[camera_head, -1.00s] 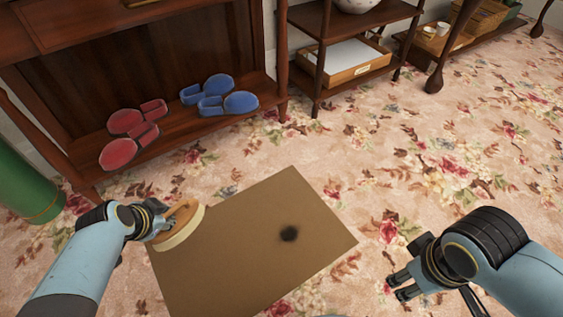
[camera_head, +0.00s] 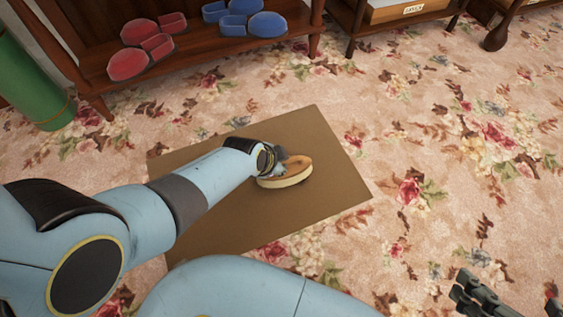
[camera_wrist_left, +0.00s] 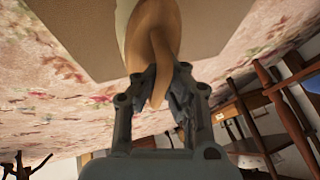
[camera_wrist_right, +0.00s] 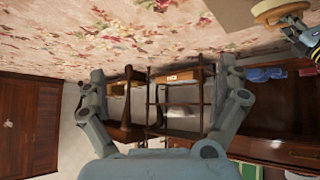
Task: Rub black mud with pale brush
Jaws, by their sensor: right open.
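The pale brush (camera_head: 287,174), with a tan wooden back and cream bristles, is on or just above the brown mat (camera_head: 215,225), right of its middle. My left gripper (camera_head: 277,165) is shut on its handle; the left wrist view shows the brush (camera_wrist_left: 152,35) with its handle between the fingers. The black mud does not show now; the brush and my gripper cover that part of the mat. My right gripper (camera_head: 508,300) is open and empty at the lower right, over the carpet. The right wrist view shows its spread fingers (camera_wrist_right: 163,75).
Red brushes or slippers (camera_head: 128,64) and blue ones (camera_head: 266,25) lie on the low wooden shelf at the back. A green cylinder (camera_head: 38,90) stands at the far left. The flowered carpet (camera_head: 430,130) right of the mat is clear.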

